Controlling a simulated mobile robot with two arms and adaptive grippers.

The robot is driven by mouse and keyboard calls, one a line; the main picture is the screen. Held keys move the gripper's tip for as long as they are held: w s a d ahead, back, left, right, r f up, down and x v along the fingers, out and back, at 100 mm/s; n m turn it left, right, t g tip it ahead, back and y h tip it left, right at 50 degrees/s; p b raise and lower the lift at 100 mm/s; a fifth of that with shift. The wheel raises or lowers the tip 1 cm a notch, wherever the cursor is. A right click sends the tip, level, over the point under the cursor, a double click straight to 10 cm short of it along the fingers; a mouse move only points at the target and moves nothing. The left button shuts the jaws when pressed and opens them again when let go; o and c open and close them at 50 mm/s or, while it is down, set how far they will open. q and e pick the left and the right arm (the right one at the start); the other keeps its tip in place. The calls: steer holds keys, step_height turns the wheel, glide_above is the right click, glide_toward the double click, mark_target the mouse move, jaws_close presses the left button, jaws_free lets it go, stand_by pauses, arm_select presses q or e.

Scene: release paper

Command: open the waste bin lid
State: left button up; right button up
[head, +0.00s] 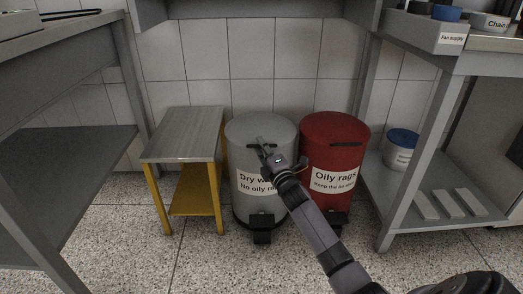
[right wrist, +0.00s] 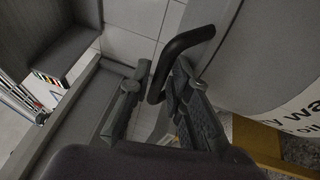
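The grey waste bin (head: 240,133) stands on the floor, its label partly hidden by my right arm; its lid looks shut. The red bin (head: 346,134), labelled "Oily rags", stands right of it with a dark handle on its front. My right gripper (head: 265,149) is at the upper front of the grey bin. In the right wrist view, a black bent handle (right wrist: 187,44) stands out from the grey bin (right wrist: 262,58). The open fingers (right wrist: 158,88) are on either side of its lower end, with a gap left. My left gripper is not in view.
A small table with yellow legs (head: 184,137) stands close left of the grey bin. A grey bench (head: 66,165) is at the far left. A shelf unit (head: 435,205) with a white tub (head: 399,158) is at the right. Pedals show at the bins' feet.

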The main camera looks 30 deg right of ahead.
steer(key=shift+w, duration=0.2)
steer(key=shift+r, duration=0.1)
jaws_close()
stand_by(0.5)
